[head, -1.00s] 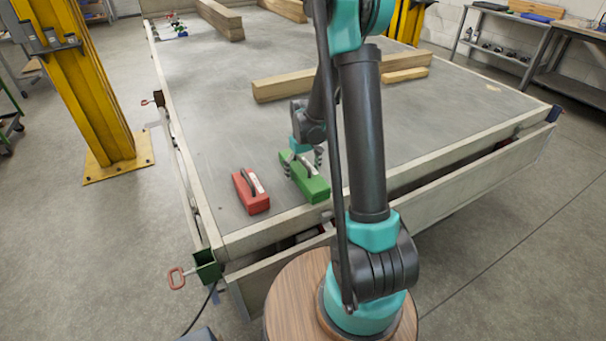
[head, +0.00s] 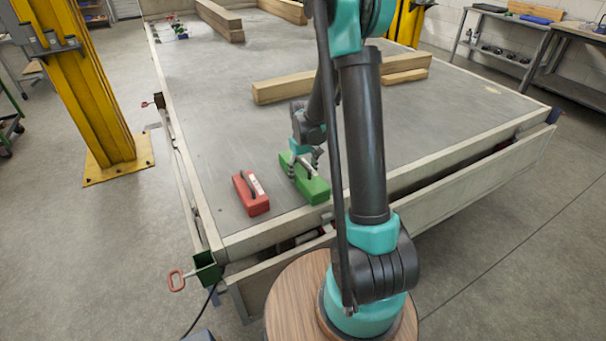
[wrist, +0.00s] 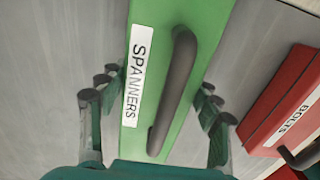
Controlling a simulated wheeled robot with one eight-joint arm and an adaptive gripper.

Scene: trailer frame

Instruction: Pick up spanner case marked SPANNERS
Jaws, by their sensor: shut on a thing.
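The green spanner case (head: 315,187) lies on the trailer bed near its front edge, with a dark handle along its top. In the wrist view the green case (wrist: 185,75) carries a white label reading SPANNERS. My gripper (head: 304,163) is over the case with a finger on each side of it. In the wrist view my gripper (wrist: 158,88) is shut across the case's width, and the handle runs between the fingers. The case appears to rest on the bed. The inner finger contact is partly hidden.
A red case (head: 252,194), labelled BOLTS in the wrist view (wrist: 285,105), lies close to the left of the green one. Timber beams (head: 285,88) lie farther back on the bed. A yellow post (head: 90,85) stands left of the trailer.

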